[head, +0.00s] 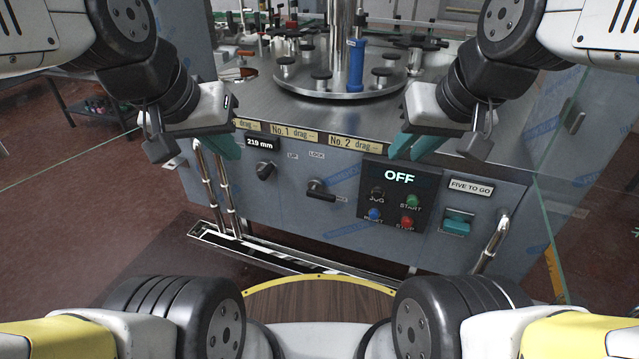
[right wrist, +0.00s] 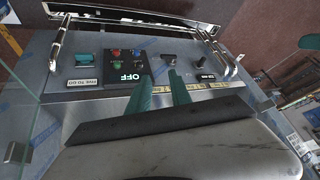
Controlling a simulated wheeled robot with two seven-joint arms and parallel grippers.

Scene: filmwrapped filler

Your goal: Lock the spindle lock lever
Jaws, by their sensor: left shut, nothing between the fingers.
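The spindle lock lever (head: 320,190) is a black handle on the front panel, under a small LOCK label (head: 316,155). Its handle points right and slightly down, toward a second small label that I cannot read. The lever also shows in the right wrist view (right wrist: 168,59), upside down. My left gripper (head: 232,145) is shut and empty, up and left of the lever near the panel's top edge. My right gripper (head: 402,146) is open and empty, up and right of the lever, in front of the panel's top edge. Its two teal fingers stand apart in the right wrist view (right wrist: 161,92). Neither gripper touches the lever.
A black knob (head: 265,170) sits left of the lever under a 219 mm display. A control box (head: 399,200) reading OFF is to its right. Chrome rails (head: 212,190) stand at the left. A round plate (head: 340,83) and blue cylinder (head: 356,66) are on top.

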